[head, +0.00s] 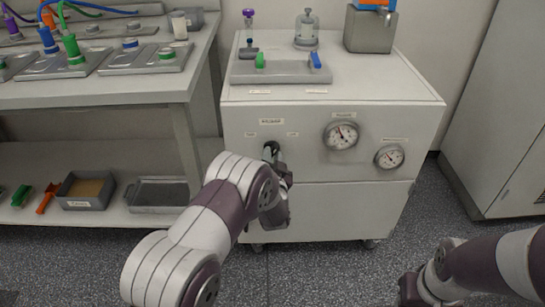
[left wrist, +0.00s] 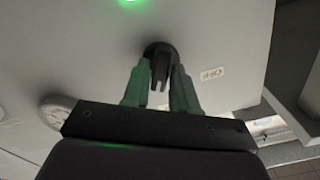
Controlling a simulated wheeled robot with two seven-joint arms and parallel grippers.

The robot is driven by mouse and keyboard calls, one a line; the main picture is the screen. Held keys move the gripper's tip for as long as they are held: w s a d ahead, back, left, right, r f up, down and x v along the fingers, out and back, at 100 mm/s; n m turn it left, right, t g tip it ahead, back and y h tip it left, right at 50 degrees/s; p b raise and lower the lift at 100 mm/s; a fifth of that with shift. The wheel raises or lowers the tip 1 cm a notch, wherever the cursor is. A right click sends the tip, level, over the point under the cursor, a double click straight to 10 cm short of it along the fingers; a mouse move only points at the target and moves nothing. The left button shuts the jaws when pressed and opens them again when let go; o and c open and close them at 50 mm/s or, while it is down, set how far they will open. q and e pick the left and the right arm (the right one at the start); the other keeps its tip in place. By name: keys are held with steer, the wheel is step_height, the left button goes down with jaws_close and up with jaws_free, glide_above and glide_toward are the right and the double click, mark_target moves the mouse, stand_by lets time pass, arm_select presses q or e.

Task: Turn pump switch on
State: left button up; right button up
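The pump switch is a dark round knob (left wrist: 160,52) with a grip bar, on the white cabinet's front (head: 310,170). In the left wrist view my left gripper (left wrist: 161,68) has one finger on each side of the grip bar. I cannot tell whether the fingers press on it. A label reading OFF (left wrist: 213,72) is beside the knob, and a green light (left wrist: 131,2) glows at the top edge. In the head view my left gripper (head: 271,151) is at the cabinet front and mostly hides the knob. My right gripper (head: 408,290) is low at the right, away from the cabinet.
Two round gauges (head: 341,135) (head: 389,156) are on the cabinet front, right of the switch. A tray with a green and a blue handle (head: 280,72) is on top. A bench (head: 150,92) stands at the left, and a tall cabinet (head: 505,110) at the right.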

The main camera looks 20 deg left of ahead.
arm_select(q)
steer(key=shift+o, duration=0.9)
steer(key=p+v, duration=0.3)
steer(key=v, duration=0.9)
steer(key=shift+s, duration=0.4)
steer(key=shift+d, duration=0.1)
